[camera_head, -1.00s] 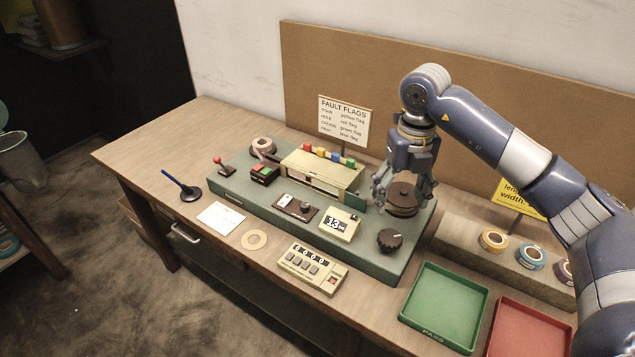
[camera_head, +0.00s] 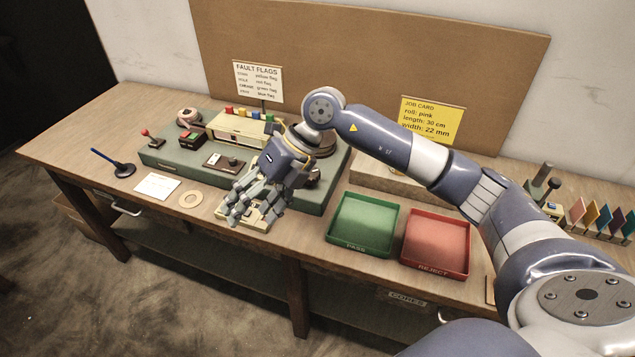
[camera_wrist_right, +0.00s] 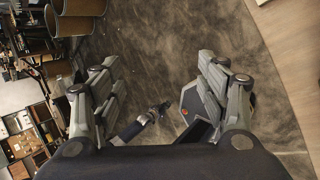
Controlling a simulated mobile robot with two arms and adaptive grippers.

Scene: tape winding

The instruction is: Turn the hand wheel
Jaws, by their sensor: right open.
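The green tape-winding machine (camera_head: 178,158) stands on the bench. A brown round wheel-like part (camera_head: 326,146) at its right end is mostly hidden behind my right gripper and wrist. The dark ribbed knob seen earlier at the machine's front right is now hidden, so I cannot tell which part is the hand wheel. My right gripper (camera_head: 240,210) is open, tilted down over the bench's front edge, in front of the machine; its spread fingers also show in the right wrist view (camera_wrist_right: 160,64), with nothing between them. A small blue-grey arm part, seemingly my left, shows there.
A counter box (camera_head: 262,218) lies partly under my right fingers. The green tray (camera_head: 363,222) and red tray (camera_head: 436,244) stand to the right. The job card (camera_head: 431,119) stands behind.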

